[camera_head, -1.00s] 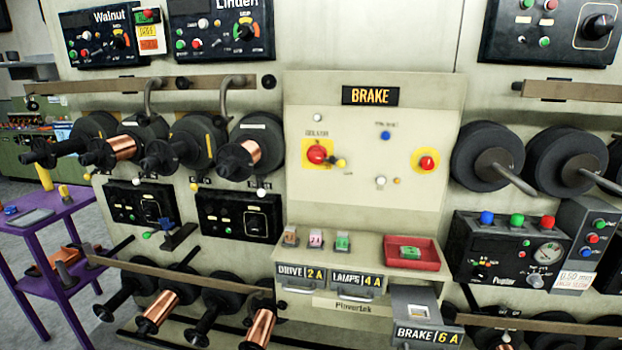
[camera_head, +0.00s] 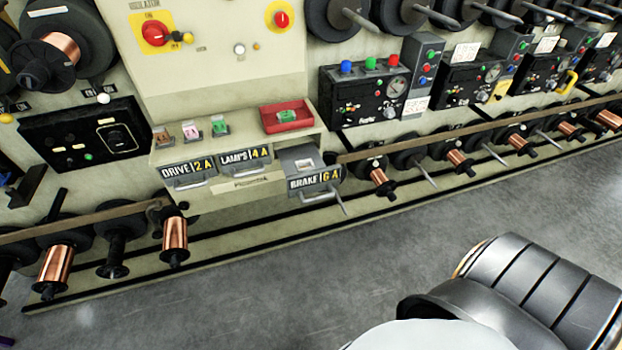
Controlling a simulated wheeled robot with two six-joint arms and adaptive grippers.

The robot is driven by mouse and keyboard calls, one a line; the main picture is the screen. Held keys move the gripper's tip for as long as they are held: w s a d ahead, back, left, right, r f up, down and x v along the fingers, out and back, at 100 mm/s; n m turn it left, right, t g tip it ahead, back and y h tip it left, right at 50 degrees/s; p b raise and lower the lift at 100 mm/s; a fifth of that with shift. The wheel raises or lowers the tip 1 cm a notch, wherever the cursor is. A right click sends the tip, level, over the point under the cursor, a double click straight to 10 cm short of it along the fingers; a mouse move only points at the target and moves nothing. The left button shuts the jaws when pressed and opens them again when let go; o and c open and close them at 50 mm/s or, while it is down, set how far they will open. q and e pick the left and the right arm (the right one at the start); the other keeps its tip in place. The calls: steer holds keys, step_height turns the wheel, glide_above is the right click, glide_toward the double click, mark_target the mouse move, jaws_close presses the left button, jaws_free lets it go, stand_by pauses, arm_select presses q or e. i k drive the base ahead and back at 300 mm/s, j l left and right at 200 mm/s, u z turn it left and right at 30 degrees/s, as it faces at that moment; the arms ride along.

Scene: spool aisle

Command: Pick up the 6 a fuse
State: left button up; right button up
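The drawer labelled BRAKE 6 A (camera_head: 316,182) stands pulled out below the right end of the beige shelf. A small pale piece (camera_head: 305,162) shows inside it, too small to tell whether it is a fuse. A red tray (camera_head: 300,126) on the shelf holds a green fuse-like piece (camera_head: 286,117). An orange-brown piece (camera_head: 162,137), a pink one (camera_head: 190,130) and a green one (camera_head: 219,125) stand in a row on the shelf's left part. Neither of my grippers is in view.
The DRIVE 2 A drawer (camera_head: 188,172) and LAMPS 4 A drawer (camera_head: 245,157) look shut. A rail (camera_head: 420,138) and copper spools (camera_head: 378,180) run along the wall to the right. Open grey floor (camera_head: 300,265) lies in front. Dark ribbed parts fill the lower right.

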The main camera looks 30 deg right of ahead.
mark_target(218, 122)
steer(key=i, duration=0.2)
steer(key=i+u, duration=0.35)
steer(key=i+l+u, duration=0.15)
steer(key=u, duration=0.25)
